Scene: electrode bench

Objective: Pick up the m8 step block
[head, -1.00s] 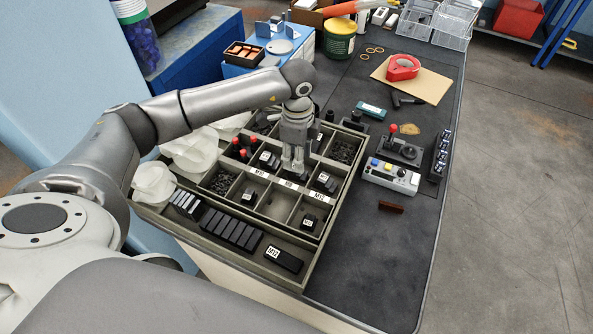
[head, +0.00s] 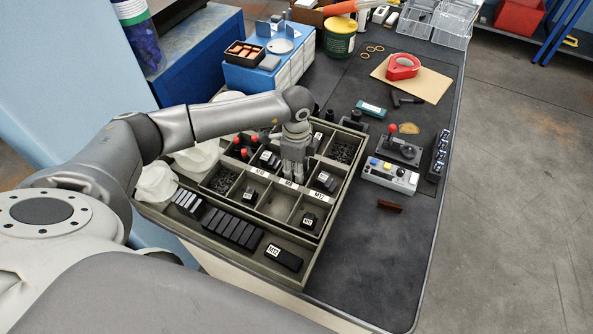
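A divided grey-green tray (head: 222,241) on the bench holds black step blocks and small parts. Its middle divider carries labels; the one reading M8 (head: 288,183) is right by my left gripper (head: 292,178). My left gripper points down into the tray at the compartment behind that label. The fingers hide most of this compartment, and I cannot make out the M8 step block there or whether the fingers are open or shut. Labelled black blocks lie in the compartments to its left (head: 268,160) and right (head: 325,181). My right gripper is out of view.
A larger black block labelled M12 (head: 284,257) and a row of dark blocks (head: 232,230) lie in the tray's front section. Red-topped pieces (head: 240,147) stand left of the gripper.

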